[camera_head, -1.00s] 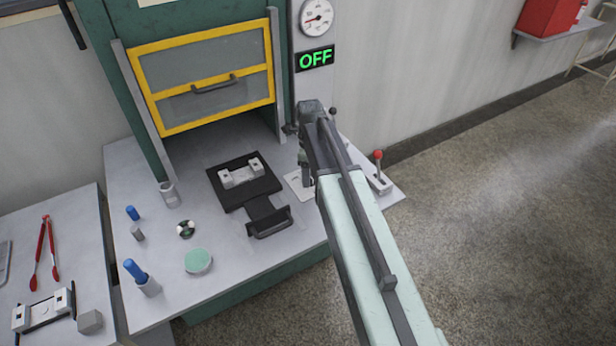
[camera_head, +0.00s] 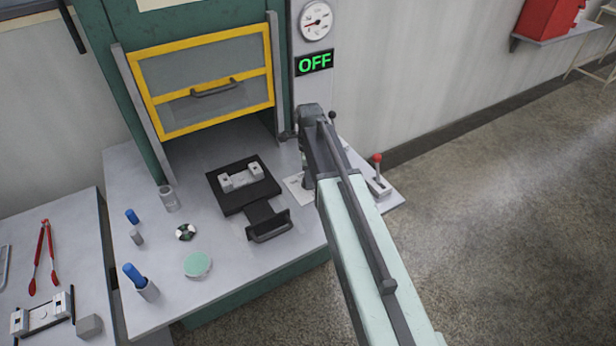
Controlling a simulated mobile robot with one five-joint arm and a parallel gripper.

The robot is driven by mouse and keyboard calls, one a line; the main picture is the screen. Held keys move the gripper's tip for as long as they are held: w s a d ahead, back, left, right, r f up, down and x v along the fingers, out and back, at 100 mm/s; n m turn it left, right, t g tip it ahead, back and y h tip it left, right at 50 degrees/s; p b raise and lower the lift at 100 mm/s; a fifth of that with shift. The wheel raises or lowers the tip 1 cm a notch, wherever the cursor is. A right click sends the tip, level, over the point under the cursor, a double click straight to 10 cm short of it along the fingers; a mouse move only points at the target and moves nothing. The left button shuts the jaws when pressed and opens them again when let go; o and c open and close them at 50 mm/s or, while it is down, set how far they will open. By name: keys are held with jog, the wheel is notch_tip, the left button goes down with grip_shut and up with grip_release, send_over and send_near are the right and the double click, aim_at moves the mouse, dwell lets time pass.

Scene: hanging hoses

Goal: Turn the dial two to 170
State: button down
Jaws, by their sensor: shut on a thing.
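My gripper (camera_head: 303,178) points down over a pale plate (camera_head: 296,190) at the right part of the press table, just right of the black sliding tray. My own arm covers most of the jaws. It is shut on what appears to be the dial at that plate. The dial itself and any scale numbers are hidden behind my arm, so its setting cannot be read. A round gauge (camera_head: 316,20) with a red needle is on the column above, over a display (camera_head: 314,62) reading OFF in green.
A lever with a red knob (camera_head: 377,160) stands right of my arm. The black tray (camera_head: 232,205) holds a metal part. The yellow-framed door (camera_head: 150,70) is behind it. Blue-handled tools, a green disc (camera_head: 198,264) and red tongs (camera_head: 43,258) lie left.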

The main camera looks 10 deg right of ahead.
jog(key=n, duration=0.4)
jog(key=shift+n, duration=0.3)
jog(key=n, duration=0.3)
jog(key=shift+n, duration=0.4)
jog(key=n, duration=1.2)
jog(key=shift+n, duration=0.3)
jog(key=n, duration=0.3)
jog(key=shift+n, duration=0.3)
jog(key=n, duration=0.3)
jog(key=shift+n, duration=2.1)
